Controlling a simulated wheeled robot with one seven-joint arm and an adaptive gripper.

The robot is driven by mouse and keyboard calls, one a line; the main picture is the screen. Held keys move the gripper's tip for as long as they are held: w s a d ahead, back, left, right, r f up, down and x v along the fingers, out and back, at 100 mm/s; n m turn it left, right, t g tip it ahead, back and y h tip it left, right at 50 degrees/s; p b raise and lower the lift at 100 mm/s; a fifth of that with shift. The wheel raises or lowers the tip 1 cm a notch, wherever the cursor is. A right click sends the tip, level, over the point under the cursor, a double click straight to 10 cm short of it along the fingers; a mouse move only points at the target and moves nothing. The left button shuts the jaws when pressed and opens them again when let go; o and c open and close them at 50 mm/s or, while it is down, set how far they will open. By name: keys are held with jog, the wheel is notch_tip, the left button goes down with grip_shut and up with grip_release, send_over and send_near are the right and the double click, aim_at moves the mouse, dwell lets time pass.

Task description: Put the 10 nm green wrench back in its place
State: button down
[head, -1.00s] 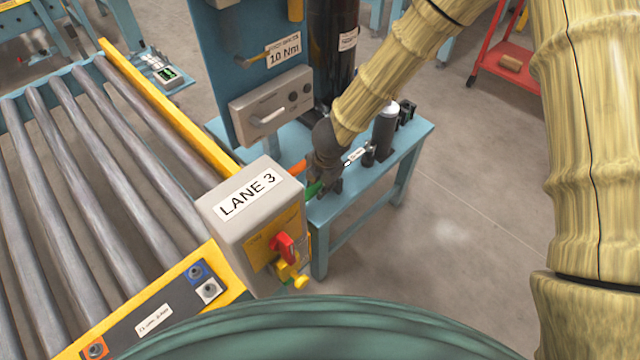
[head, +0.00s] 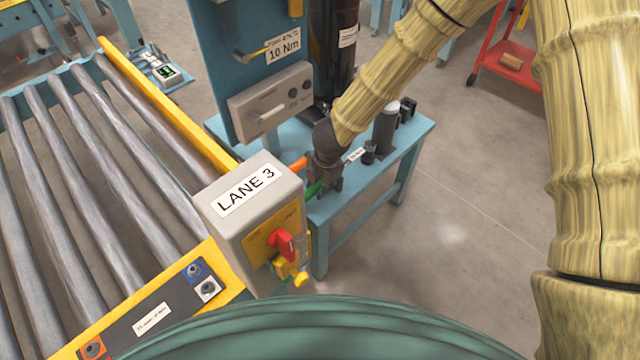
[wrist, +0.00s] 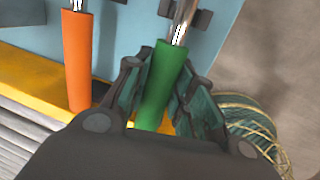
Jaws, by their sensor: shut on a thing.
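The green wrench shows in the wrist view as a green handle (wrist: 162,85) with a metal shaft running up between dark blocks (wrist: 187,14) on the blue bench. In the head view only a bit of its green handle (head: 314,189) shows beside my gripper (head: 326,178). In the wrist view my gripper (wrist: 161,82) is shut on the green handle, one finger on each side. The far end of the wrench is out of frame. A blue panel with a "10 Nm" label (head: 284,47) stands behind, with a yellow-tipped hook (head: 250,54) beside the label.
An orange-handled wrench (wrist: 77,60) lies left of the green one. The blue bench (head: 345,207) also holds a dark cylinder with a light top (head: 386,130). The grey LANE 3 box (head: 247,195) and roller conveyor (head: 110,150) stand left.

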jog(key=shift+f+b, duration=0.5)
jog(key=c, duration=1.1)
grip_release()
jog(key=v, duration=1.2)
